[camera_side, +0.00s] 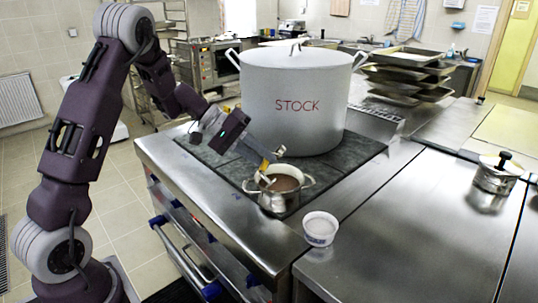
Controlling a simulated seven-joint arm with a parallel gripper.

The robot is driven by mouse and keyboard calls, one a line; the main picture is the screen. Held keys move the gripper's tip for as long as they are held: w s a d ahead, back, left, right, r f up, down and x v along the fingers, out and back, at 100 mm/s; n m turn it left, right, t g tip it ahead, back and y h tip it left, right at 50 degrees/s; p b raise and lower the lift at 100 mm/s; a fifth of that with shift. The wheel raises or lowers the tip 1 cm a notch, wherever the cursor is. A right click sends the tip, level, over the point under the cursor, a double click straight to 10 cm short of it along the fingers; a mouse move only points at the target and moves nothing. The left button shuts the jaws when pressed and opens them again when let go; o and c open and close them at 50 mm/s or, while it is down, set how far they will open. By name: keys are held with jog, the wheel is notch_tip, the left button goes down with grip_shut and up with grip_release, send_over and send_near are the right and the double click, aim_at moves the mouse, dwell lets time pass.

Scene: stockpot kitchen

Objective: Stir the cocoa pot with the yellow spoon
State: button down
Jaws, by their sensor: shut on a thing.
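The cocoa pot (288,201) is a small steel pot with two side handles and brown liquid inside. It stands on the dark stove top near the front edge, in front of the big stockpot. My gripper (271,164) is just above the pot's left rear rim, tilted down toward it. It is shut on the yellow spoon (264,166), of which a short yellow part shows at the jaws. The spoon's lower end is too small and covered to make out, so I cannot tell how deep it reaches into the cocoa.
A tall grey stockpot (300,120) marked STOCK stands close behind the cocoa pot. A small white cup (320,229) stands in front to the right. The steel counter (400,235) between is clear. Trays (408,75) are stacked behind.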

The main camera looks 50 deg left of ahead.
jog(key=f+t+h, duration=0.1)
jog(key=t+h, duration=0.1)
jog(key=h, duration=0.1)
jog(key=s+a+f+t+h, duration=0.1)
jog(key=t+h, duration=0.1)
jog(key=h, duration=0.1)
jog(key=a+f+t+h, duration=0.1)
jog(key=t+h, duration=0.2)
jog(key=shift+s+f+h, duration=0.1)
jog(key=shift+s+h, duration=0.05)
jog(key=shift+h, duration=0.15)
jog(key=shift+a+n, duration=0.1)
jog(key=shift+n, duration=0.2)
dwell(1.7)
